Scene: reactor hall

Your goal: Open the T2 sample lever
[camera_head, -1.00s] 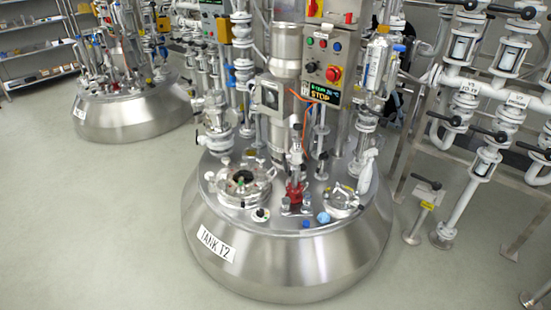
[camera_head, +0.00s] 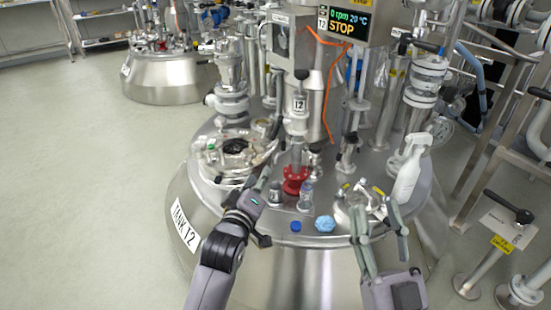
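Tank T2 (camera_head: 181,232) is a steel vessel whose lid fills the middle of the head view. On the lid, a sample valve column with a "T2" tag (camera_head: 299,105) stands on a red flange (camera_head: 296,181). I cannot clearly make out its lever. My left gripper (camera_head: 268,172) is over the lid's front left, just left of the red flange; whether its fingers are apart is unclear. My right gripper (camera_head: 374,212) points up at the lid's front right, its fingers apart with nothing visible held between them.
A small clear bottle (camera_head: 306,197), a blue cap (camera_head: 296,226) and a crumpled blue item (camera_head: 325,223) lie on the lid's front. A white spray bottle (camera_head: 409,172) stands at right. A round port (camera_head: 235,148) is at left. Pipework crowds the right; the left floor is clear.

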